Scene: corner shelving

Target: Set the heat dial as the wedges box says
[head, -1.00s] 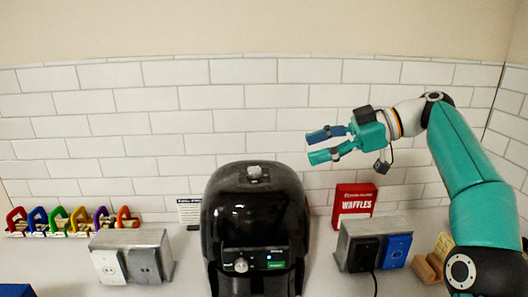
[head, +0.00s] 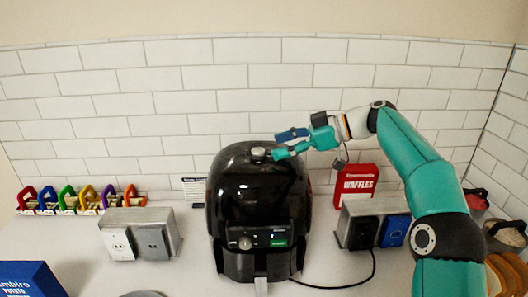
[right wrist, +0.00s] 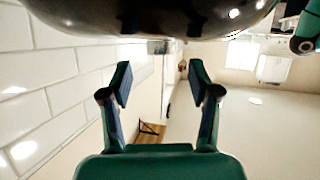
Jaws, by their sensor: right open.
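A black air fryer (head: 255,200) stands mid-counter, with a silver knob on top (head: 258,153) and another knob on its front panel (head: 245,243). I cannot read which is the heat dial. A blue box (head: 28,280), cut off at the lower left, reads "POTATO" in part; its setting is not legible. My right gripper (head: 280,146) is open, its fingertips just right of the top knob. In the right wrist view the open fingers (right wrist: 160,75) hold nothing and the fryer's dark curved body (right wrist: 150,18) fills the top. My left gripper is out of view.
A red waffles box (head: 357,185) stands behind the right outlet box (head: 345,235). A cord runs across the counter. A left outlet box (head: 130,220), coloured clips (head: 80,202) and a small printed card (head: 195,190) stand to the left.

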